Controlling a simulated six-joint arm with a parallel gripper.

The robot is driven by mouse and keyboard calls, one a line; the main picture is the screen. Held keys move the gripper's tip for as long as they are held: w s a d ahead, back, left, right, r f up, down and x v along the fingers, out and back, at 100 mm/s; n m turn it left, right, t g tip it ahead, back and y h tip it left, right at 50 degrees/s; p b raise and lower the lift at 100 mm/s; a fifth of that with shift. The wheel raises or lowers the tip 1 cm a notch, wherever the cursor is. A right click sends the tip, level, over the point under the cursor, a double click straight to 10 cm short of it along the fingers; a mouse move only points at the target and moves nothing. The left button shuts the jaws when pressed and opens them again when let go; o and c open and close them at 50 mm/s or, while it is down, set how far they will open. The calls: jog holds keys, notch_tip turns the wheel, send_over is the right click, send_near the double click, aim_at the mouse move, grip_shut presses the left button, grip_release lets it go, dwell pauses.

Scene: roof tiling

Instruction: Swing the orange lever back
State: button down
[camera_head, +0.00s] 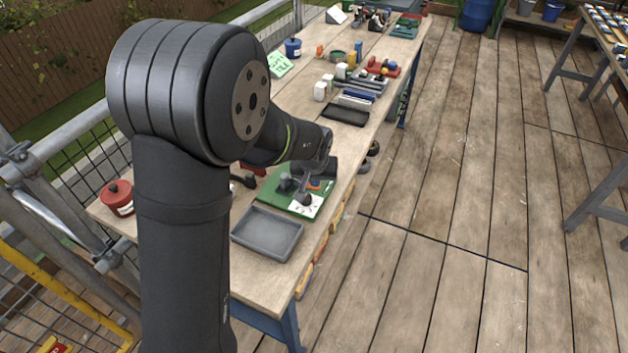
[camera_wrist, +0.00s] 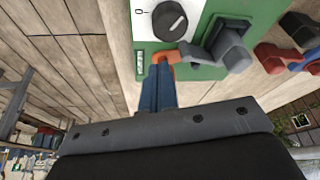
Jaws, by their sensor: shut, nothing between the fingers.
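A green panel (camera_head: 268,197) lies on the workbench; it also shows in the wrist view (camera_wrist: 206,73). It carries a white plate with a dark round knob (camera_wrist: 170,18) and a grey upright part (camera_wrist: 232,50). The orange lever (camera_wrist: 183,48) sits between the knob and the grey part, and an orange patch (camera_head: 314,184) shows on the panel in the head view. My gripper (camera_wrist: 160,62) is shut and empty. Its blue fingertips are right at the near end of the orange lever; I cannot tell whether they touch it.
A grey tray (camera_head: 267,234) lies in front of the panel, and a red pot (camera_head: 118,197) stands to the left. A black tray (camera_head: 345,115) and several tools lie further back. Red and blue parts (camera_wrist: 283,58) sit right of the panel in the wrist view.

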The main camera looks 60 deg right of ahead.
jog(key=shift+d+n+t, duration=0.4)
jog(key=shift+d+n, duration=0.55)
jog(key=shift+n, duration=0.25)
jog(key=d+n, duration=0.1)
jog(key=d+n+y, duration=0.1)
jog(key=shift+w+n+t, duration=0.25)
jog(key=shift+n+t, duration=0.05)
jog(key=shift+n, duration=0.1)
jog(key=shift+w+d+n+y, duration=0.3)
jog(key=shift+d+n, duration=0.35)
jog(key=shift+n, duration=0.25)
jog(key=n, duration=0.1)
jog(key=w+d+n+t, duration=0.1)
jog(key=shift+w+d+n+y, duration=0.1)
jog(key=shift+d+n+y, duration=0.2)
jog(key=shift+n+y, duration=0.1)
jog(key=n, duration=0.1)
jog(key=w+d+n, duration=0.1)
jog(key=shift+w+d+n+y, duration=0.15)
jog(key=shift+w+n+y, duration=0.15)
jog(key=shift+n+y, duration=0.1)
jog(key=w+n, duration=0.1)
jog(key=d+n+y, duration=0.1)
jog(key=shift+w+n, duration=0.3)
jog(key=shift+w, duration=0.1)
jog(key=w+n, duration=0.1)
jog(key=w+n+y, duration=0.1)
jog(key=n, duration=0.1)
jog(key=shift+w+d, duration=0.2)
jog(key=shift+w, duration=0.5)
